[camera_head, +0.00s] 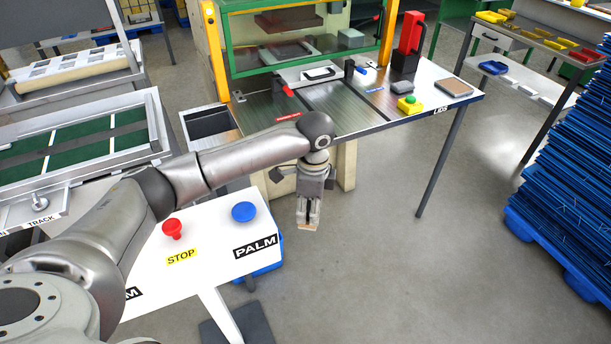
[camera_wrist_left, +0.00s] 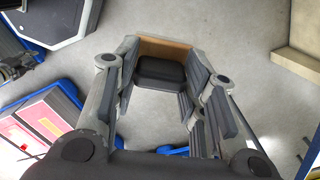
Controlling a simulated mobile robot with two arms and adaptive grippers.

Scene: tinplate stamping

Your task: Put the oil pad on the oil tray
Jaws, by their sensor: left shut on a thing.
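My left gripper (camera_head: 308,215) hangs pointing down in front of the press table, over bare floor. It is shut on a small block that looks like the oil pad (camera_head: 307,227), whose tan end shows below the fingertips. In the left wrist view the fingers (camera_wrist_left: 162,75) close around the pad, with a dark body (camera_wrist_left: 161,72) and a tan edge (camera_wrist_left: 165,47). A flat tray with a brownish surface and dark rim, seemingly the oil tray (camera_head: 453,87), lies on the table's right end, well apart from the gripper. My right gripper is not in view.
The metal press table (camera_head: 340,115) carries a yellow box with a green button (camera_head: 410,104), a grey block (camera_head: 401,87) and a red-and-black stand (camera_head: 407,50). A white button panel (camera_head: 205,245) stands left of the gripper. Blue stacked sheets (camera_head: 570,150) stand at right. Floor between is clear.

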